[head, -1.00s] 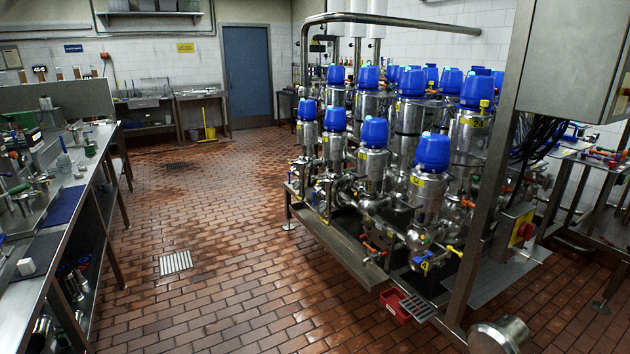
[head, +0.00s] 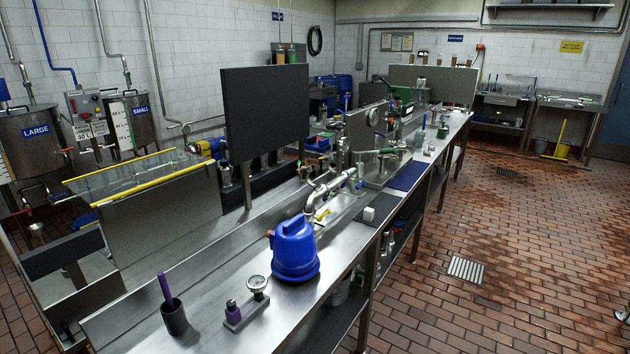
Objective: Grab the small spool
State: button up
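I cannot pick out the small spool for certain in the head view. A long steel workbench (head: 205,293) runs from the front to the back wall. On it lie a bent steel pipe piece (head: 322,194), a blue jug-like container (head: 294,250) and a small gauge on a block (head: 256,287). Several small metal fittings stand farther back, too small to tell apart. My gripper is not in view.
A dark cup (head: 173,317) with a purple stick stands at the bench's near end. A dark upright panel (head: 266,114) hides part of the bench behind. Tanks marked LARGE (head: 35,145) and SMALL (head: 140,118) stand left.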

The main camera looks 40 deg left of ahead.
aim_at(343, 177)
jog(key=i+u, duration=0.35)
jog(key=i, duration=1.15)
jog(key=i+l+u, duration=0.1)
jog(key=i+u, duration=0.4)
jog(key=i+l+u, duration=0.25)
jog(key=i+u, duration=0.4)
jog(key=u, duration=0.3)
jog(key=i+l+u, duration=0.1)
jog(key=u, duration=0.4)
jog(key=i+l+u, duration=0.15)
jog(key=u, duration=0.3)
jog(key=i+l+u, duration=0.2)
jog(key=u, duration=0.3)
